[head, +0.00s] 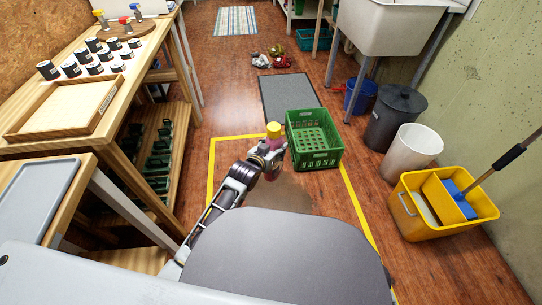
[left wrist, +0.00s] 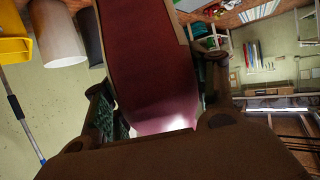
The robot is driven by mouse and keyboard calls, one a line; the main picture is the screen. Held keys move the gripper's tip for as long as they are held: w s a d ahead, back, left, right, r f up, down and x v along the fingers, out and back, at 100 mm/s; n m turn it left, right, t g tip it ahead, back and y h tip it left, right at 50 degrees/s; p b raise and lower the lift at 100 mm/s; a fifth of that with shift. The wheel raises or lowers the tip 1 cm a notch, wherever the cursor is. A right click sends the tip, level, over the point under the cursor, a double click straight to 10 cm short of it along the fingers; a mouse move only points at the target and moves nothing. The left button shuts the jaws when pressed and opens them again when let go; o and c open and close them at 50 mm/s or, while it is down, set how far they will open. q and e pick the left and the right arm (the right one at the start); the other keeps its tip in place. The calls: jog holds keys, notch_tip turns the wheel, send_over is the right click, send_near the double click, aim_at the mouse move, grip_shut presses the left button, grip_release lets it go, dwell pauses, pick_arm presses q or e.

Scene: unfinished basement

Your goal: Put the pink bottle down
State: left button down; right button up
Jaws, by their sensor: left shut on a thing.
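The pink bottle (head: 274,143), with a yellow cap, is held by my left gripper (head: 271,158) over the floor, just left of the green crate. The bottle looks upright. In the left wrist view the bottle (left wrist: 150,65) fills the middle as a dark red shape between the two fingers of my left gripper (left wrist: 158,112). The gripper is shut on it. I cannot tell the gap between its base and the floor. My right gripper is not in view.
The green crate (head: 315,158) stands at the right, by a grey mat (head: 288,97). Yellow tape (head: 210,172) marks the floor. A wooden workbench (head: 112,88) with a tray is at left. Bins and a yellow mop bucket (head: 415,232) line the right wall.

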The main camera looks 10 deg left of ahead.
pick_arm(q)
send_near(277, 128)
jog(key=w+d, duration=0.2)
jog(key=w, duration=0.1)
jog(key=w+d, duration=0.1)
jog(key=shift+w, duration=0.35)
jog(key=shift+s+r, duration=0.35)
jog(key=shift+r, duration=0.15)
